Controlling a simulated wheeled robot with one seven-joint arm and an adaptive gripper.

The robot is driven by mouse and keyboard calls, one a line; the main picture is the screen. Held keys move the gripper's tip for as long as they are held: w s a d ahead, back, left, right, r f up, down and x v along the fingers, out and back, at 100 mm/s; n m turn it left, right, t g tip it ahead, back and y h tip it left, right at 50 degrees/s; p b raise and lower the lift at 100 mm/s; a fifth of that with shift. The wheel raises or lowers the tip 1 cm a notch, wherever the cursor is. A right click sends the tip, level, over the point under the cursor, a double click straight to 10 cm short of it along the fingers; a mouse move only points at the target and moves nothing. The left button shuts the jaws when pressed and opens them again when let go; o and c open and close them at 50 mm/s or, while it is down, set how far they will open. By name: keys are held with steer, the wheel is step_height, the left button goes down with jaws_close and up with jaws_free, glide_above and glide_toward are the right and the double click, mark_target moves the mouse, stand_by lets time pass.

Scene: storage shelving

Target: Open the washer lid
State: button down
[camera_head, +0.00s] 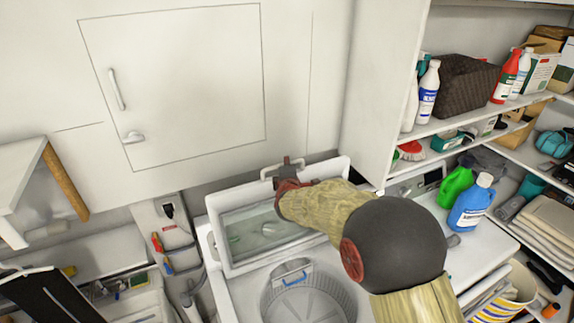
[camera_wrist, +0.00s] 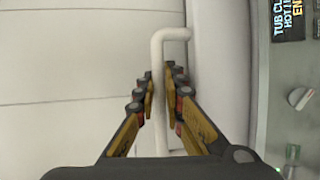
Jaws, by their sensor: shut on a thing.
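The washer (camera_head: 228,300) is a white top-loader at the bottom middle of the head view, with its round metal tub (camera_head: 305,300) exposed. Its lid (camera_head: 218,235), a white frame around a see-through pane, stands tilted up behind the tub, near the wall. My gripper (camera_head: 284,170) is at the lid's upper edge, partly hidden behind my arm. In the wrist view, the fingers of my gripper (camera_wrist: 160,85) are shut around a white bar handle (camera_wrist: 158,120), one on each side.
A white wall cabinet (camera_head: 175,80) hangs just above the lid. Shelves with bottles and boxes stand at the right. A blue bottle (camera_head: 471,205) and a green bottle (camera_head: 455,186) stand right of the washer. A wooden-edged shelf (camera_head: 65,180) juts out at left.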

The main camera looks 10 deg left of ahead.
steer(key=shift+s+f, duration=0.1)
stand_by(0.3)
steer(key=shift+s+d+b, duration=0.15)
steer(key=shift+d+b, duration=0.05)
steer(key=shift+b, duration=0.25)
steer(key=s+d+t+b, duration=0.1)
steer(key=s+d+b, duration=0.4)
steer(key=s+b, duration=0.2)
steer(key=shift+d+f+m+t+y+b, duration=0.15)
steer(key=shift+f+m+t+y+b, duration=0.2)
steer(key=shift+b, duration=0.25)
steer(key=shift+r, duration=0.1)
steer(key=c, duration=2.1)
jaws_free()
steer(key=shift+c, duration=0.2)
steer(key=shift+s, duration=0.1)
